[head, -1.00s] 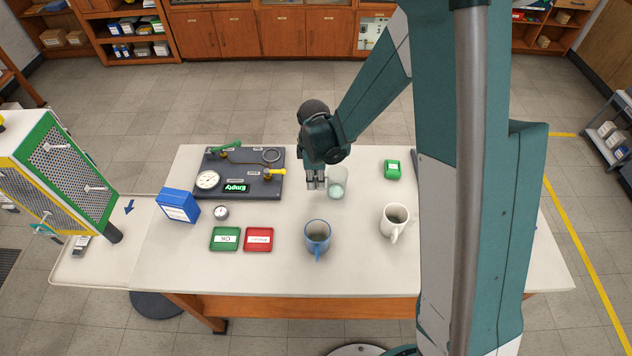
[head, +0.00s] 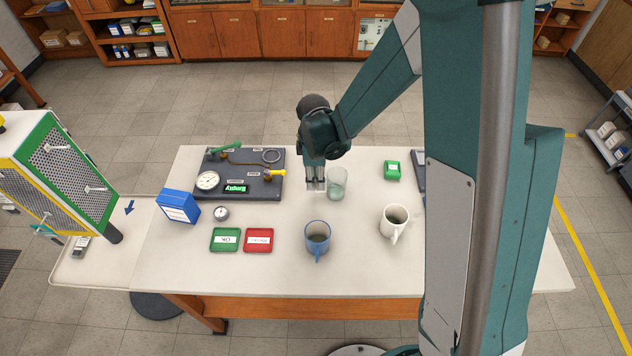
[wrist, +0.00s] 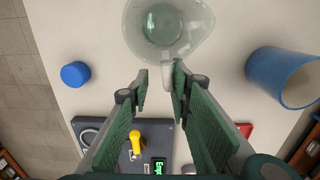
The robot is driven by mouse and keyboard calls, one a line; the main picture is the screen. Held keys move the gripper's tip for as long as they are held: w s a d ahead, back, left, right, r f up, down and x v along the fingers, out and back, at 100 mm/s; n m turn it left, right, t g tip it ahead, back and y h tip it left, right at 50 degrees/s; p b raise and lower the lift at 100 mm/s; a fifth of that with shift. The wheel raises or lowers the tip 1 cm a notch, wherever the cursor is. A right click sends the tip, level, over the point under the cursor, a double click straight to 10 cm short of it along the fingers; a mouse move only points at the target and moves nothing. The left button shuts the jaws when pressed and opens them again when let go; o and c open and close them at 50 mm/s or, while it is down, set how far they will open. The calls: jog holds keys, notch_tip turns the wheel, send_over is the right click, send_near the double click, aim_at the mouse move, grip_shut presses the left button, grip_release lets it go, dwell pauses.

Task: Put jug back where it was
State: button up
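The jug (head: 337,185) is a translucent pale green vessel, upright on the white table just right of my gripper (head: 315,187). In the wrist view the jug (wrist: 164,28) shows at the top, with its handle (wrist: 167,74) pointing towards my fingers. My gripper (wrist: 160,88) is open, with a gap between the two fingertips. The handle's end lies at that gap, nearer the right finger. I cannot tell whether that finger touches it.
A blue mug (head: 317,237) and white mug (head: 394,222) stand nearer the front. The regulator panel (head: 225,192) reads "Empty" at left. Green (head: 225,239) and red trays (head: 258,240) lie in front. A blue round object (wrist: 75,74) shows in the wrist view.

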notch_tip(320, 180, up, 10)
jog(key=shift+a, duration=0.15)
dwell(0.6)
dwell(0.6)
jog(key=s+d+r+m+t+y, duration=0.1)
jog(key=s+d+r+m+t, duration=0.1)
jog(key=s+d+r+m, duration=0.35)
jog(key=s+d+r+m+t, duration=0.1)
jog(key=s+d+r+m, duration=0.2)
jog(key=d+r, duration=0.5)
jog(key=s+d+r+m+t, duration=0.2)
jog(key=s+d+r+m, duration=0.1)
jog(key=s, duration=0.3)
jog(key=s+d+r+m+t, duration=0.2)
jog(key=s+d+r+m, duration=0.1)
jog(key=s+d+m, duration=0.3)
jog(key=shift+s+d+r+h, duration=0.25)
jog(key=shift+s+r+h, duration=0.05)
jog(key=shift+s, duration=0.45)
